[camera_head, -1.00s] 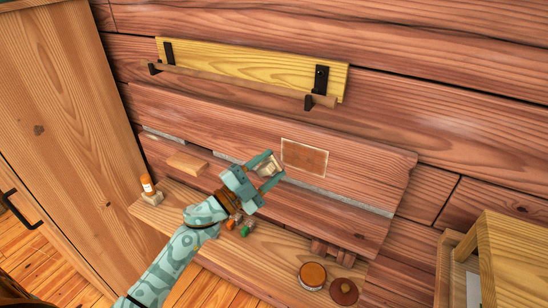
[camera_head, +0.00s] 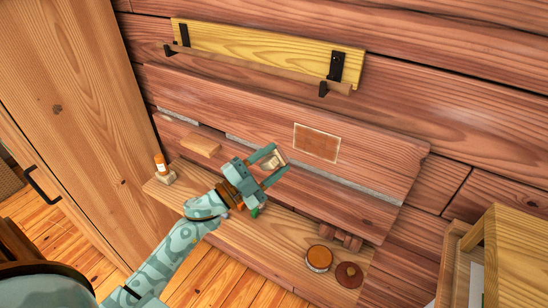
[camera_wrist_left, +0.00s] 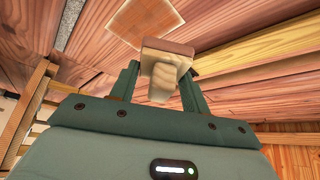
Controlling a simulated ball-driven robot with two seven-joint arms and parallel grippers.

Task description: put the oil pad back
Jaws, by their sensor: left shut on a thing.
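My left gripper (camera_head: 271,165) is shut on a small pale pad, which I take to be the oil pad (camera_head: 273,158). In the left wrist view the oil pad (camera_wrist_left: 163,72) shows a flat tan end and a cream, rounded lower part between the fingers. The gripper is in front of the wooden wall panel, left of and below a brown patch with a pale border (camera_head: 317,143). A round tin with an orange-brown top (camera_head: 319,258) and a dark red-brown disc (camera_head: 349,275) are on the shelf, at lower right of the gripper. My right gripper is not in view.
The wooden shelf (camera_head: 285,240) runs below the panel. A white and orange bottle (camera_head: 160,163) stands at its left end. A small green thing (camera_head: 256,211) is partly hidden by my gripper. A yellow rail board (camera_head: 265,50) is above; a wooden cabinet (camera_head: 65,110) stands left.

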